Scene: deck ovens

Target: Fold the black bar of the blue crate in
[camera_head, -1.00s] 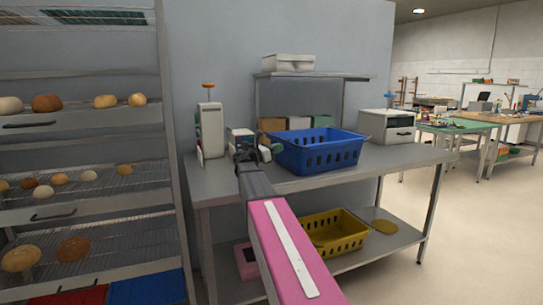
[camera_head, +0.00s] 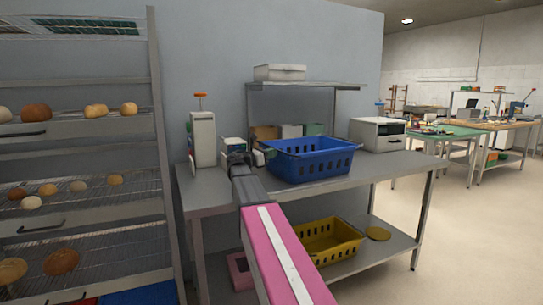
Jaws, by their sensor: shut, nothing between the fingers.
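The blue crate (camera_head: 312,160) stands upright on the grey metal table, with slots in its walls. I cannot make out its black bar in this view. My gripper (camera_head: 238,158) is at the end of my pink and grey arm, at the left of the crate and close to it. The gripper is small and dark here, and it is shut with nothing in it. I cannot tell whether it touches the crate. The arm hides part of the table top in front of it.
A white dispenser (camera_head: 203,138) with an orange top stands left of my gripper. A white oven-like box (camera_head: 377,134) is right of the crate. A yellow crate (camera_head: 333,242) sits on the lower shelf. A bread rack (camera_head: 162,150) stands at the left. The table's front right is clear.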

